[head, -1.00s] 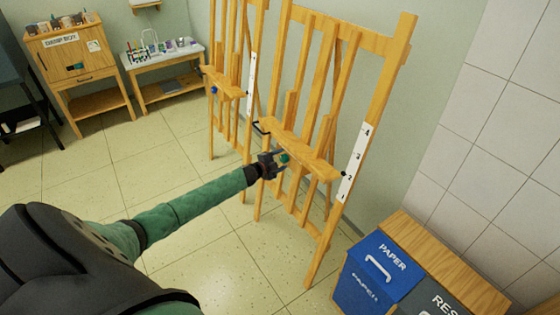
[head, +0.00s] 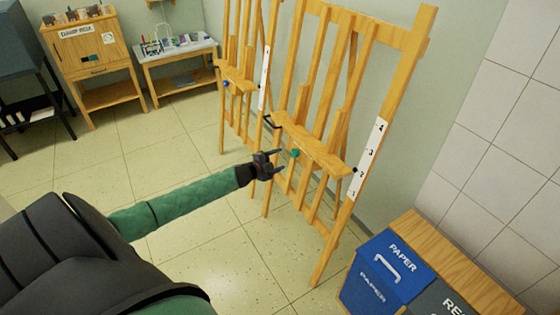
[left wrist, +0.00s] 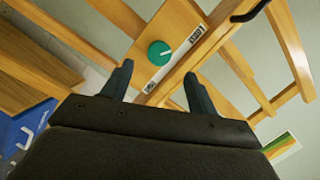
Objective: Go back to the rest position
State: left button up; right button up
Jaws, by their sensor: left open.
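My left gripper (head: 273,164) is open and empty in the head view, apart from the front of the near wooden easel (head: 312,143). A green knob (head: 295,154) sits on the easel just below its ledge, a little right of and above the fingertips. In the left wrist view, the two fingers (left wrist: 157,84) are spread, and the green knob (left wrist: 159,54), with a white pointer mark, shows beyond the gap between them. My right gripper is in neither view.
A second easel (head: 238,84) with a blue knob stands behind. Blue paper bin (head: 385,270) and its wooden cabinet (head: 455,258) stand at lower right. A wooden cabinet (head: 92,63) and a side table (head: 180,70) stand at the back left. The tiled floor between is clear.

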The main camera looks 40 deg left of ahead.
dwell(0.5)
pick_arm(q)
jog(key=s+a+f+n+g+y, duration=0.1)
jog(key=a+f+n+g+y, duration=0.2)
jog(key=a+f+n+y, duration=0.25)
jog(key=s+d+f+n+g+y, duration=0.1)
jog(key=s+d+f+n+g, duration=0.15)
jog(key=s+d+f, duration=0.45)
jog(key=s+d+f+n+g+y, duration=0.1)
jog(key=s+d+f+n+g, duration=0.15)
jog(key=s+f, duration=0.45)
jog(key=s+d+f+g+h, duration=0.1)
jog(key=s+d+f+g, duration=0.1)
jog(key=s+d+f, duration=0.5)
jog(key=s+d+f+n+g+h, duration=0.1)
jog(key=s+d+f, duration=0.6)
jog(key=s+d, duration=0.7)
jog(key=s+d+f+n+g+h, duration=0.1)
jog(key=s+d+f+g+h, duration=0.2)
jog(key=s+d+f, duration=0.4)
jog(key=s+d, duration=0.3)
jog(key=s, duration=0.3)
jog(key=shift+d+f, duration=0.3)
jog(key=shift+d, duration=0.05)
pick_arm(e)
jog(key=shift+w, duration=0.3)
